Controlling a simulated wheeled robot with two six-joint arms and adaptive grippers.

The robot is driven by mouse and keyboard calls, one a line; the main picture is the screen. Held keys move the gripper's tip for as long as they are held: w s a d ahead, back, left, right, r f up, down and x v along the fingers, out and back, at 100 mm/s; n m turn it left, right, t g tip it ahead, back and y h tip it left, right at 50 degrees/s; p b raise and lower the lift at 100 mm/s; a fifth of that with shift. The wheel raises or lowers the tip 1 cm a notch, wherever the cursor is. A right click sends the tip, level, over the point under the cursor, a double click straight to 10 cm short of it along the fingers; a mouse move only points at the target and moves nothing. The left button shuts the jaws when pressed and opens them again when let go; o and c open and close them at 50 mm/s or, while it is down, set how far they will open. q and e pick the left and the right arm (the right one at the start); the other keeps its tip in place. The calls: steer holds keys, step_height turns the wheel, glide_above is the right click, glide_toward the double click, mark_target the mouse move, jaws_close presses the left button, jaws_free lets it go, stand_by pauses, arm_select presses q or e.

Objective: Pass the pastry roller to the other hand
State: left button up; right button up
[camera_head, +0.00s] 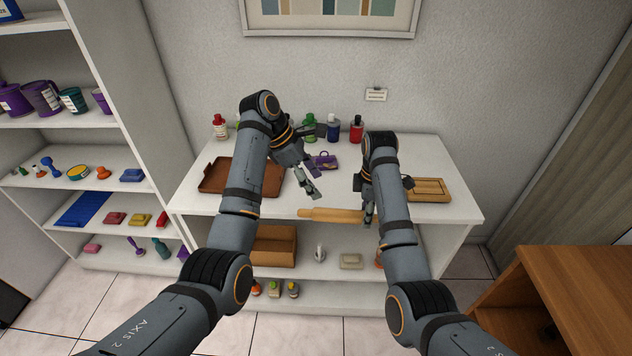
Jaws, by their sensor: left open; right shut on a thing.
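The pastry roller (330,215) is a pale wooden rolling pin. It lies roughly level across the picture near the front edge of the white table top (440,212), with one handle pointing left. My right gripper (369,212) is shut on its right part, and my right arm hides the rest of that end. I cannot tell how far the roller is above the table. My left gripper (312,190) is open and empty, just above and left of the roller in the picture, apart from it.
A brown tray (218,178) is at the table's left and a wooden board (430,188) at its right. Several bottles, including a red one (356,130), and a purple item (325,160) stand behind. A shelf unit (60,135) is at left, a wooden desk (575,285) at right.

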mark_target(337, 210)
arm_select(q)
steer(key=x, duration=0.8)
steer(key=s+x, duration=0.1)
steer(key=x, duration=0.3)
steer(key=shift+d, duration=0.4)
steer(key=c, duration=1.2)
jaws_close()
arm_select(e)
steer(key=o, duration=1.2)
steer(key=shift+c, duration=0.2)
steer(key=shift+w, duration=0.1)
